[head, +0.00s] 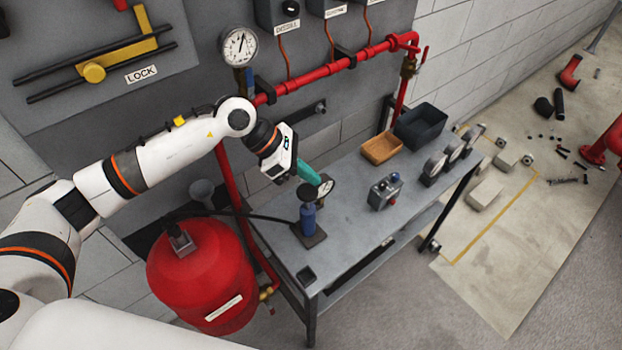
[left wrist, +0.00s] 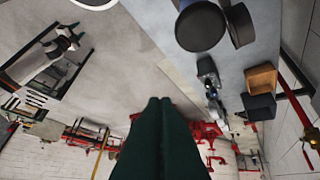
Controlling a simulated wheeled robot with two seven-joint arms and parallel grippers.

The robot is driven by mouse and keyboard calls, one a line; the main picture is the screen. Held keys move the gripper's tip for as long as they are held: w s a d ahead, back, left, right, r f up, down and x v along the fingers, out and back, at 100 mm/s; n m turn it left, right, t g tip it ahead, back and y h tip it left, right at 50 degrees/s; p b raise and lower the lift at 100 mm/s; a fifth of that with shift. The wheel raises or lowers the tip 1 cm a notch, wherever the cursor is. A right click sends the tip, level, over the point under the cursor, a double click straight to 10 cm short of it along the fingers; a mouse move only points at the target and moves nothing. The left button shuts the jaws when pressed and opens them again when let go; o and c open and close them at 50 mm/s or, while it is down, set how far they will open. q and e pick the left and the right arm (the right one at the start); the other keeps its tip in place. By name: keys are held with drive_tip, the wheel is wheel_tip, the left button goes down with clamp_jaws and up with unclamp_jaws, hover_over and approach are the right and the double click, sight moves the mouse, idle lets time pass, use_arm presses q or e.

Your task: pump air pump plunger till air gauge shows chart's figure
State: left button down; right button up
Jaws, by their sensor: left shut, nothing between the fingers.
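The air pump (head: 309,217) is a blue cylinder standing upright on a dark base at the near end of the grey bench. Its black plunger top (head: 307,192) sits above the cylinder. The air gauge (head: 327,187) is a small pale dial just behind the pump; its reading is too small to tell. My left gripper (head: 312,176) has teal fingers, shut and empty, just above and behind the plunger top; contact cannot be told. Its shut fingers also show in the left wrist view (left wrist: 163,105). No chart is legible. My right gripper is out of view.
A red tank (head: 203,275) stands left of the bench (head: 350,228). The bench also holds a switch box (head: 385,192), several gauges (head: 434,167), a wooden tray (head: 382,150) and a dark bin (head: 421,127). A red pipe (head: 325,68) and large gauge (head: 239,46) are on the wall.

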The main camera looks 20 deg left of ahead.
sight(304, 190)
use_arm(q)
drive_tip(key=w+a+m+y, duration=0.1)
drive_tip(key=a+y, duration=0.2)
drive_tip(key=a, duration=0.3)
drive_tip(key=shift+w+f, duration=0.25)
drive_tip(key=shift+w, duration=0.15)
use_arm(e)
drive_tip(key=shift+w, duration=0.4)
use_arm(q)
drive_tip(key=shift+f, duration=0.1)
drive_tip(key=shift+b+x, duration=1.2)
drive_tip(key=shift+x, duration=2.2)
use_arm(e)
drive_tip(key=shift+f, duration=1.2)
use_arm(q)
drive_tip(key=shift+f, duration=0.1)
